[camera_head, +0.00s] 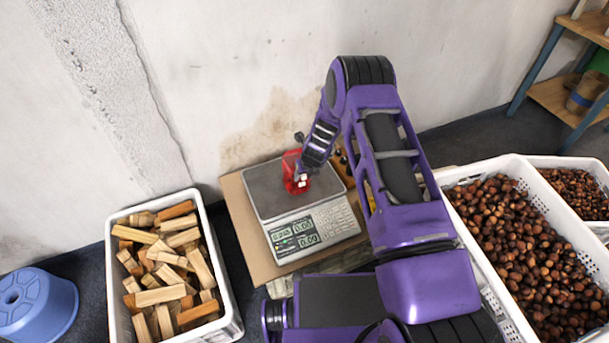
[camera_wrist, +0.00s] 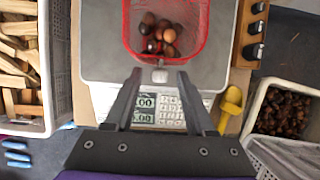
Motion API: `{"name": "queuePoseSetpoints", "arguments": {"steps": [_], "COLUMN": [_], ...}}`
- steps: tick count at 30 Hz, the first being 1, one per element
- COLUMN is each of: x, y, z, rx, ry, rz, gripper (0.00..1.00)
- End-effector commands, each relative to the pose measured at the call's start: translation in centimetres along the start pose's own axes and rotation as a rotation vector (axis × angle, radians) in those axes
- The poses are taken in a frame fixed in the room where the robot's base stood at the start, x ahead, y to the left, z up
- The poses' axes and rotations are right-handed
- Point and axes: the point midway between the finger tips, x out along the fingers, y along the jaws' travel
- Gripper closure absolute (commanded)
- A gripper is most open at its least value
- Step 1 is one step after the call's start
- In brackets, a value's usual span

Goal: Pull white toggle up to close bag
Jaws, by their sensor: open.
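A red mesh bag (camera_head: 294,172) stands on the plate of the grey scale (camera_head: 267,195). In the wrist view the bag (camera_wrist: 199,14) is open at the top and holds several brown chestnuts (camera_wrist: 160,35). The white toggle (camera_wrist: 159,76) sits at the near rim of the bag. My gripper (camera_wrist: 160,76) is open, with its two dark fingers apart on either side of the toggle in the picture. I cannot tell the height between the fingers and the toggle. In the head view my arm partly hides the bag and the fingertips.
A white crate of wood pieces (camera_head: 115,240) stands left of the scale, and white crates of chestnuts (camera_head: 516,170) stand at the right. A yellow scoop (camera_wrist: 232,97) and dark-topped weights (camera_wrist: 254,30) lie right of the scale. A blue stool (camera_head: 45,300) is at far left.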

Motion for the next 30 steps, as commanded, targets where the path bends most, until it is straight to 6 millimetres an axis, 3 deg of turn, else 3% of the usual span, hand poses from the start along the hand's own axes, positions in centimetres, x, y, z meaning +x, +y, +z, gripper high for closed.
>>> {"name": "queuePoseSetpoints", "arguments": {"steps": [7,17,30], "x": [0.06,0.05,0.04], "y": [0.01,0.01,0.02], "z": [0.01,0.00,-0.01], "rx": [0.000,0.000,0.000], "ry": [0.000,0.000,0.001], "rz": [0.000,0.000,0.000], "gripper": [0.45,1.00,1.00]}}
